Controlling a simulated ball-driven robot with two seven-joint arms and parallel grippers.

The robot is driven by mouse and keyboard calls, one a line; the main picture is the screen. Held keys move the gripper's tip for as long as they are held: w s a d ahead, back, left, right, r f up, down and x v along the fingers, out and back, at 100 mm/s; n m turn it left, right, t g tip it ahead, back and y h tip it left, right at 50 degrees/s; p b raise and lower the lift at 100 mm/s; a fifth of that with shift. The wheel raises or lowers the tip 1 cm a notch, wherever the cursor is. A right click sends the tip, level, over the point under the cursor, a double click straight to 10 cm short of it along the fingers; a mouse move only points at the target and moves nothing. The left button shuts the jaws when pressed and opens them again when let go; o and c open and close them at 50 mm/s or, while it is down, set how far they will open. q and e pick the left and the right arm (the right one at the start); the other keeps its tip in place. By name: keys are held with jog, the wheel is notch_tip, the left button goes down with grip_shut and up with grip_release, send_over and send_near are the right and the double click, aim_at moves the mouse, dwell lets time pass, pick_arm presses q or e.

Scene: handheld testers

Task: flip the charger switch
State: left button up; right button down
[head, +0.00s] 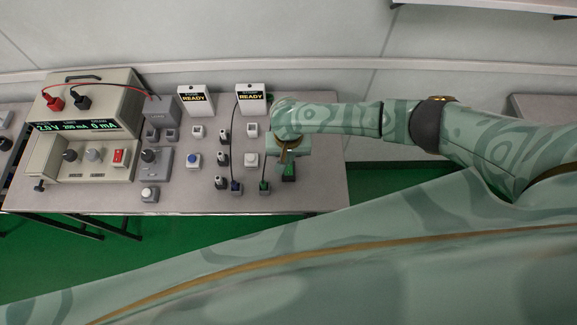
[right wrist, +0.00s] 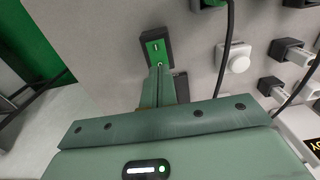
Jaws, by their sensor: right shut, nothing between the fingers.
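A small black box with a green face (right wrist: 155,48) lies on the bench just beyond my right fingertips in the right wrist view. It also shows in the head view (head: 289,174), near the bench's right front part. I cannot tell for sure that it is the charger switch. My right gripper (right wrist: 158,70) is shut with nothing between its fingers. Its tips are at the near edge of the green face; I cannot tell whether they touch. In the head view the right gripper (head: 288,158) hangs over the bench, partly hiding the box. My left gripper is out of view.
A power supply (head: 92,100) with a red switch (head: 119,158) stands on the left. Two white READY units (head: 195,98) stand at the back. Several small black plugs, knobs and a cable lie left of my gripper. The bench top (head: 325,185) is bare on the right.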

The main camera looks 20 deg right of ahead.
jog(key=shift+f+b, duration=0.45)
jog(key=shift+f, duration=0.45)
dwell(0.5)
jog(key=shift+r, duration=0.1)
notch_tip(320, 180, up, 7)
jog(key=p, duration=0.8)
jog(key=shift+p, duration=0.35)
jog(key=shift+s, duration=0.1)
